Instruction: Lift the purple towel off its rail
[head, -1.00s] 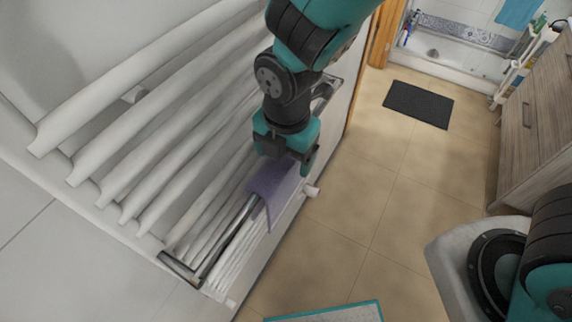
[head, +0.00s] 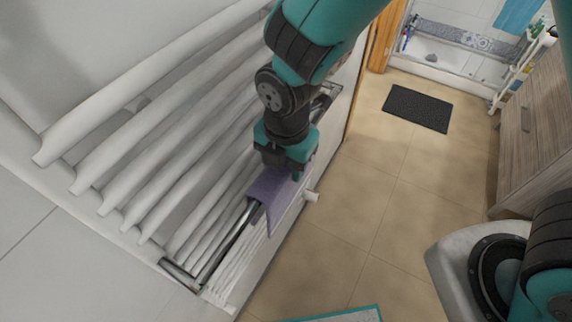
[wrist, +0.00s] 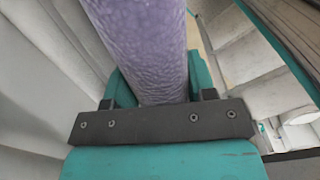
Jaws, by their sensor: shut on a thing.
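The purple towel (head: 268,190) hangs folded over a shiny metal rail (head: 230,245) in front of the white radiator. The rail's near part comes out from under the towel. My gripper (head: 286,172) is at the towel's upper far part and is shut on it. In the wrist view the towel (wrist: 147,45) fills the space between my two teal fingers.
The white radiator bars (head: 150,150) stand close on the left of my arm. A white valve knob (head: 312,196) sticks out right of the towel. The tiled floor (head: 360,205) is open to the right, with a dark mat (head: 418,107) and a wooden cabinet (head: 530,140) beyond.

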